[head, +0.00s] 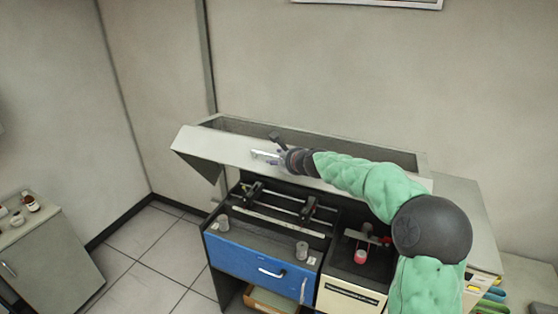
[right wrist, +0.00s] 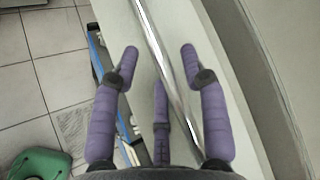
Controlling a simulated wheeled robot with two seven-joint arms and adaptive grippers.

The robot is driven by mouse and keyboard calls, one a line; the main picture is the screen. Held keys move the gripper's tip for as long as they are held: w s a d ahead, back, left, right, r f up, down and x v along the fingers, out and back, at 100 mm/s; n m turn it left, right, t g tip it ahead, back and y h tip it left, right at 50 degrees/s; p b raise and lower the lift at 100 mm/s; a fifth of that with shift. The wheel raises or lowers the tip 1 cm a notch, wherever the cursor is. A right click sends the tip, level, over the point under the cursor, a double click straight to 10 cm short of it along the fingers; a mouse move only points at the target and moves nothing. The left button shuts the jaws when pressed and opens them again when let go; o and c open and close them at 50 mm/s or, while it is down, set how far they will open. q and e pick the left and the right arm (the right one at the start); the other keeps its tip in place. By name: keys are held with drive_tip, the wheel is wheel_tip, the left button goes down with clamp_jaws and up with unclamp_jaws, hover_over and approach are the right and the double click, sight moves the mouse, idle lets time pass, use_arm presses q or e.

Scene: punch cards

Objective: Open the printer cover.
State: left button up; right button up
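The printer (head: 225,218) stands against the wall, with a blue drawer front and a dark inside with rails. Its pale grey cover (head: 205,143) is raised and tilted above the dark inside, which shows below it. A shiny metal bar (right wrist: 165,62), which looks like the cover's handle, runs lengthwise along the pale panel. My right gripper (head: 272,156) is at the cover's front face. In the right wrist view its purple fingers (right wrist: 159,54) are spread, with the bar between them. Whether they touch it I cannot tell. My left gripper is in neither view.
A cream-fronted section (head: 350,300) with a small red item (head: 361,257) sits right of the blue drawer. A grey cabinet (head: 55,262) with small bottles stands at far left. Tiled floor (head: 150,250) is clear between them.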

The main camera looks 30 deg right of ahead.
drive_tip(key=shift+f, duration=0.1)
drive_tip(key=shift+s+d+r, duration=0.1)
drive_tip(key=shift+s+r, duration=0.15)
drive_tip(key=shift+s, duration=0.15)
drive_tip(key=v, duration=1.1)
drive_tip(key=shift+s, duration=0.1)
